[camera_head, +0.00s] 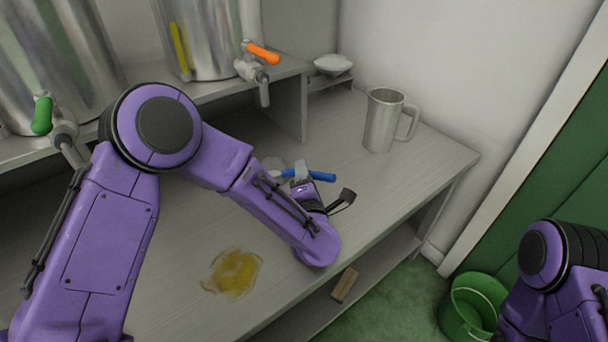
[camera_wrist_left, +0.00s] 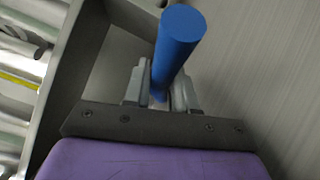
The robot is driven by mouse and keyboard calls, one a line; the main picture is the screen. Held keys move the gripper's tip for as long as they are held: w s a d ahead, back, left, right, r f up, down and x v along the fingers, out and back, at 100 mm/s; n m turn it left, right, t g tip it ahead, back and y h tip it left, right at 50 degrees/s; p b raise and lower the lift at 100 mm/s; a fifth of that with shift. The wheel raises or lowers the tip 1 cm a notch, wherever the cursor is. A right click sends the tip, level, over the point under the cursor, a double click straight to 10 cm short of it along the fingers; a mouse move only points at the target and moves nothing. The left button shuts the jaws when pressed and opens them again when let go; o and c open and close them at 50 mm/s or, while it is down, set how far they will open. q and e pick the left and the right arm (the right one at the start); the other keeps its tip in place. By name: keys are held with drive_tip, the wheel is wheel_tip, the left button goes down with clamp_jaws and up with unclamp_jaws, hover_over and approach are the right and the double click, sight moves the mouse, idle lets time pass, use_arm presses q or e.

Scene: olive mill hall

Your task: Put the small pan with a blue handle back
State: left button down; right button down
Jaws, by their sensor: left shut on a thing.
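The small pan's blue handle (camera_head: 321,176) shows over the grey worktop in the middle of the head view. Its pale round pan part (camera_head: 273,164) lies to the left, partly behind my left arm. My left gripper (camera_head: 302,173) is shut on the handle. In the left wrist view the blue handle (camera_wrist_left: 178,42) stands out between the grey fingers of the left gripper (camera_wrist_left: 160,88), and the pan part is hidden. I cannot tell whether the pan touches the worktop. My right gripper is out of view; only part of my right arm shows at the lower right.
A steel jug (camera_head: 380,124) stands on the worktop's back right. A whitish bowl (camera_head: 333,64) sits on a small ledge behind. Steel tanks with green and orange taps (camera_head: 262,53) stand on a raised shelf (camera_head: 225,88). A yellow puddle (camera_head: 234,273) lies in front; a green bucket (camera_head: 473,305) is on the floor.

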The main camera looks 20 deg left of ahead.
use_arm(q)
drive_tip(key=c, duration=0.9)
unclamp_jaws()
drive_tip(key=shift+f, duration=0.1)
drive_tip(key=p+v, duration=0.1)
drive_tip(key=v, duration=1.1)
drive_tip(key=shift+d, duration=0.1)
